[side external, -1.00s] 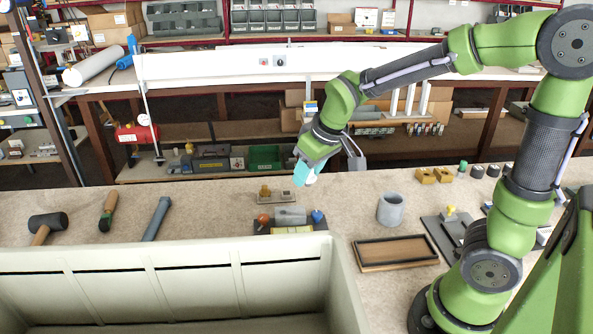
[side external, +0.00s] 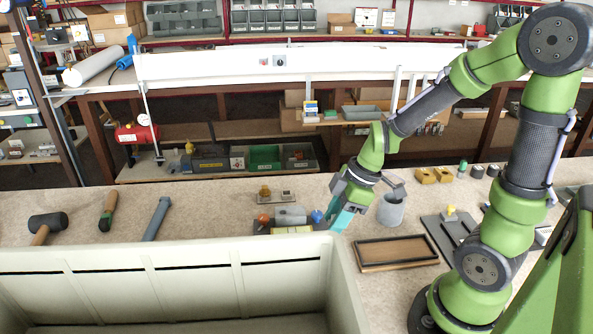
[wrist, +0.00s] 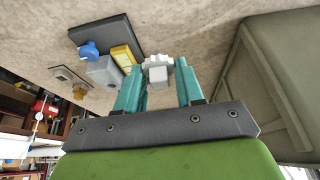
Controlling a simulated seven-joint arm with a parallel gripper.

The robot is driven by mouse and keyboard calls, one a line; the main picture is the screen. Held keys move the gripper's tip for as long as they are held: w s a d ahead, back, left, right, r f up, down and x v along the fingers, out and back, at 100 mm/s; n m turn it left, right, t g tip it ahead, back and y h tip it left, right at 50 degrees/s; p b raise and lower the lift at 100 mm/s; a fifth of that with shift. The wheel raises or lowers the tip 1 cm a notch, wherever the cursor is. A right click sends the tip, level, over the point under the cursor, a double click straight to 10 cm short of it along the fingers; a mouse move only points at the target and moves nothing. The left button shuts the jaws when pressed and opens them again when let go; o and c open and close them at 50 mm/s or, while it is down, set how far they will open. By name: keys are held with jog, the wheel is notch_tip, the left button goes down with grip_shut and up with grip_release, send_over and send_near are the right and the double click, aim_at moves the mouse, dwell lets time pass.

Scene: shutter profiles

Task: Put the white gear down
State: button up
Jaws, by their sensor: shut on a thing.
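The white gear (wrist: 158,74) is between the teal fingertips of my gripper (wrist: 158,66) in the wrist view. My gripper is shut on it and holds it over the bench. In the side view my gripper (side external: 342,220) points down, just right of the dark plate with its blocks and knobs and left of the grey cup. The gear is hidden there by the fingers. Whether the gear touches the bench cannot be told.
The dark plate (wrist: 108,35) carries a blue knob, a yellow block and a grey block. A grey cup (side external: 391,212) and a black-rimmed wooden tray (side external: 369,264) stand to the right. The large pale bin (side external: 200,262) is in front. A mallet (side external: 47,222) lies far left.

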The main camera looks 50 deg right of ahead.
send_over(279, 214)
jog(key=d, duration=0.1)
jog(key=shift+s+d+f, duration=0.15)
jog(key=shift+s+f, duration=0.05)
jog(key=shift+f, duration=0.55)
jog(key=shift+w+f, duration=0.1)
jog(key=shift+f, duration=1.8)
jog(key=o, duration=1)
jog(key=v, duration=1.2)
jog(key=shift+s+a+r+m+t+h, duration=0.2)
jog(key=shift+s+a+r+m+t, duration=0.45)
jog(key=shift+s+a+r+m, duration=1.4)
jog(key=shift+s+a+r+m+t+h, duration=0.2)
jog(key=shift+s+a+r+m+t, duration=0.6)
jog(key=shift+s+m, duration=2.25)
jog(key=shift+s+a+r+m+t+h, duration=0.35)
jog(key=shift+s+a+r+m, duration=1.15)
jog(key=shift+s, duration=2.25)
